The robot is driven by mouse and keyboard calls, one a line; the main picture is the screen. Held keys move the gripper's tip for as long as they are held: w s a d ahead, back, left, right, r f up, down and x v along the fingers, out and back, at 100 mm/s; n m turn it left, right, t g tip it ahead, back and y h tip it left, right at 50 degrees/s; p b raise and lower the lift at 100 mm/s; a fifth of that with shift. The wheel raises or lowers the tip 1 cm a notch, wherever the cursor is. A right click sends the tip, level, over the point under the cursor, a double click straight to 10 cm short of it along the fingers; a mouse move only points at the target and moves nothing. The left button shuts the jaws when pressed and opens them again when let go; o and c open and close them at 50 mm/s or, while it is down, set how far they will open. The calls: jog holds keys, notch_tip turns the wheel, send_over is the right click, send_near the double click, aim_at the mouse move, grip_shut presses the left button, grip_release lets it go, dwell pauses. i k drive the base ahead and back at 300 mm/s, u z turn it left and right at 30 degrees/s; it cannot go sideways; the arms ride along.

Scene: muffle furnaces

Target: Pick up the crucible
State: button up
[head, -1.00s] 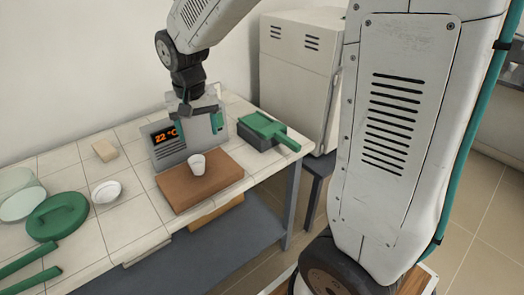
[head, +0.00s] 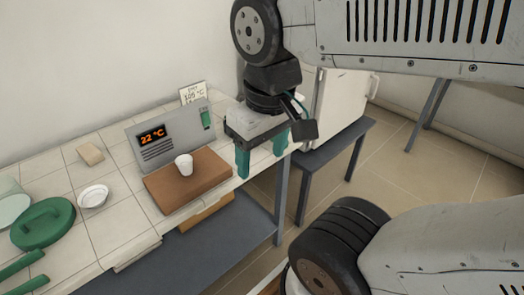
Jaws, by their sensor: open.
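The crucible (head: 184,165) is a small white cup. It stands upright on a brown block (head: 170,193) in front of a grey unit with a display that reads 22 °C. My gripper (head: 262,168) has two green fingers pointing down, spread apart with nothing between them. It is to the right of the crucible and the brown block, near the table's right edge, and does not touch the crucible. My gripper and arm hide the table's back right corner.
The grey display unit (head: 168,137) stands just behind the block. A white dish (head: 93,196), a green lid (head: 43,223) and a tan block (head: 90,154) lie to the left. A white furnace cabinet (head: 335,100) stands on a dark stand at the right.

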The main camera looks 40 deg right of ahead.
aim_at(184, 162)
jog(key=u, duration=0.05)
jog(key=k, duration=1.2)
jog(key=z, duration=1.15)
jog(key=i, duration=1.25)
jog(key=u, duration=0.8)
jog(key=i, duration=0.35)
jog(key=u, duration=0.35)
